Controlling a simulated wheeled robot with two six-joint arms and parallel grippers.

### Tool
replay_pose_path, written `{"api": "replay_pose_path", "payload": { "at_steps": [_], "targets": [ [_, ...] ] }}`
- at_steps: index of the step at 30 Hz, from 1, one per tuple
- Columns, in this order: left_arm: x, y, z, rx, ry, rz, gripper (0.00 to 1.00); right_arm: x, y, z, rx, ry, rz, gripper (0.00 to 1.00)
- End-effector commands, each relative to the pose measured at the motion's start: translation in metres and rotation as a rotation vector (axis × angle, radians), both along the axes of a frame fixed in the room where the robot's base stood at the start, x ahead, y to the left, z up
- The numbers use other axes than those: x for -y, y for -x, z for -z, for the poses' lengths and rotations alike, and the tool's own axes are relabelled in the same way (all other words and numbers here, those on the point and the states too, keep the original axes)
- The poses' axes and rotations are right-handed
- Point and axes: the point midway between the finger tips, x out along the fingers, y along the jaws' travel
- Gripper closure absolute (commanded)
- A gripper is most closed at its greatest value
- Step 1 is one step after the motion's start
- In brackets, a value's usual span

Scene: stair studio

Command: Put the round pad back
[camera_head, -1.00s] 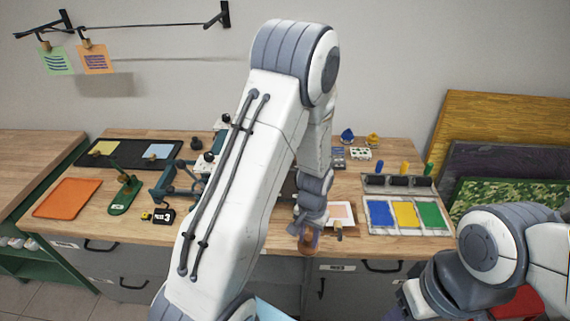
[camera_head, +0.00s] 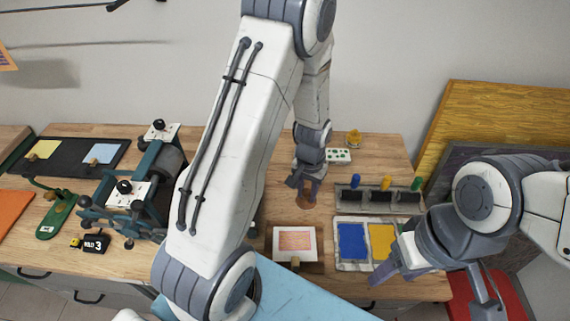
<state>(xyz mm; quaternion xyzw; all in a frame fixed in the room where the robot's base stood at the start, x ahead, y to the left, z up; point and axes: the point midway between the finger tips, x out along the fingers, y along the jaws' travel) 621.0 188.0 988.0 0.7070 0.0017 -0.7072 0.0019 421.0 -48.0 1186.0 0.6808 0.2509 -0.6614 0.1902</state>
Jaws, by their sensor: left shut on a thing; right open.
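My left gripper (camera_head: 307,183) reaches down from the large arm across the middle and is shut on a small brown round pad (camera_head: 306,200). The pad is low over the wooden table, behind the framed print and left of the row of rollers; whether it touches the table I cannot tell. The arm hides much of the table to its left. My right gripper (camera_head: 435,294) is open and empty at the lower right, its fingers spread in front of the colour tray.
A white-framed orange print (camera_head: 296,229) lies near the front edge. The colour tray (camera_head: 338,222) and the roller rack (camera_head: 343,203) stand to the right. A green press (camera_head: 152,207) stands left.

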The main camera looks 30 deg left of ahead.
Motion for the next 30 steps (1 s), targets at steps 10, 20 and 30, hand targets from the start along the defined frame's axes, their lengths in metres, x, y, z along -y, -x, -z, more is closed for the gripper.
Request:
{"api": "replay_pose_path", "payload": {
  "at_steps": [10,20,30],
  "targets": [
    [-0.027,-0.074,-0.004,0.01,-0.001,-0.027,1.0,0.0,0.0,0.081,-0.001,0.001,-0.001,0.39],
    [-0.046,-0.094,-0.03,0.001,-0.001,-0.041,1.0,0.0,0.0,0.104,0.0,0.0,-0.002,0.39],
    [-0.115,-0.097,0.007,-0.004,0.001,-0.047,1.0,0.0,0.0,0.084,0.0,0.0,-0.002,0.39]
  ]
}}
